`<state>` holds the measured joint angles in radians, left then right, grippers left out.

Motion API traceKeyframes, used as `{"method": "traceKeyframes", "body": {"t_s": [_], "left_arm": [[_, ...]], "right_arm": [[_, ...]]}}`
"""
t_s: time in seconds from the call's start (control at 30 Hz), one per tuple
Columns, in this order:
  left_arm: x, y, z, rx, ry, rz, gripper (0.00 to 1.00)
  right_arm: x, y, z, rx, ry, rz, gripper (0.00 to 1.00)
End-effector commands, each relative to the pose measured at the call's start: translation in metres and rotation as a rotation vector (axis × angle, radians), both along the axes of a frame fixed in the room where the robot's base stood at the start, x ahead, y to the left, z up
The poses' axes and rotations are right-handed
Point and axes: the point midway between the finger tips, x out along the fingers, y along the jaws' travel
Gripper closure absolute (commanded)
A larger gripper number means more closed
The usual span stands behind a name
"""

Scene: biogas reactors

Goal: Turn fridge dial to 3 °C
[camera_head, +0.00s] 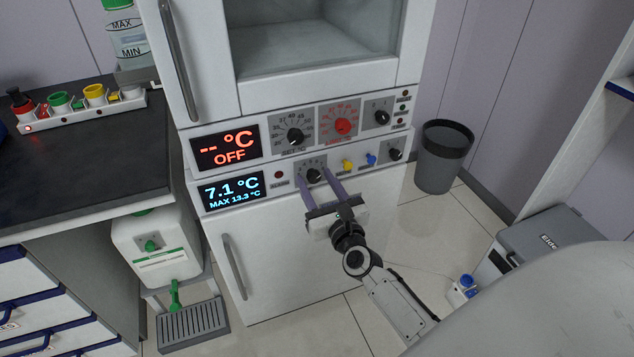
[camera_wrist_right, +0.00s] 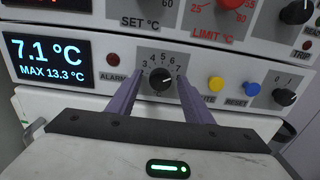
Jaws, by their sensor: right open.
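The fridge dial (camera_head: 314,175) is a black knob on the lower white panel, with a scale of numbers around it. The fridge display (camera_head: 232,190) reads 7.1 °C, MAX 13.3 °C. My right gripper (camera_head: 318,182) is open, its two purple fingers pointing at the panel on either side of the dial. In the right wrist view the dial sits between the fingertips. I cannot tell whether they touch it. My left gripper is out of view.
Right of the dial are a yellow button (camera_head: 347,165), a blue button (camera_head: 371,159) and another black knob (camera_head: 394,154). Above is the incubator panel with its display (camera_head: 226,147) showing OFF and a red limit dial (camera_head: 342,126). A dark bench (camera_head: 90,160) stands left.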

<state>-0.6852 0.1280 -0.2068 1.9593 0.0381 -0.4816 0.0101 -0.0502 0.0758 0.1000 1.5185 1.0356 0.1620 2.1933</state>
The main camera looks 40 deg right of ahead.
Motion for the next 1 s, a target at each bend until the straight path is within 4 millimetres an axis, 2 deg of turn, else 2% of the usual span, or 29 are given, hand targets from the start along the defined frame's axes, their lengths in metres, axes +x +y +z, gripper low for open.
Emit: {"method": "traceKeyframes", "body": {"t_s": [0.07, 0.3, 0.67, 1.0], "left_arm": [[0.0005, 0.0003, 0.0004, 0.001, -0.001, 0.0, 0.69], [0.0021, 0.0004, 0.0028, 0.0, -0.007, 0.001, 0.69], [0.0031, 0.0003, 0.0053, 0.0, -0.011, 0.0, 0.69], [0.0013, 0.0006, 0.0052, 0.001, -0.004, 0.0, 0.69]], "right_arm": [[-0.0001, -0.0001, 0.0001, 0.0, 0.0, 0.0, 0.54], [-0.0003, 0.0, 0.0002, -0.001, 0.0, 0.0, 0.94], [-0.0005, 0.0, 0.0003, -0.053, 0.013, 0.0, 0.95], [-0.0006, -0.0004, 0.0006, -0.291, 0.07, 0.0, 0.95]]}}
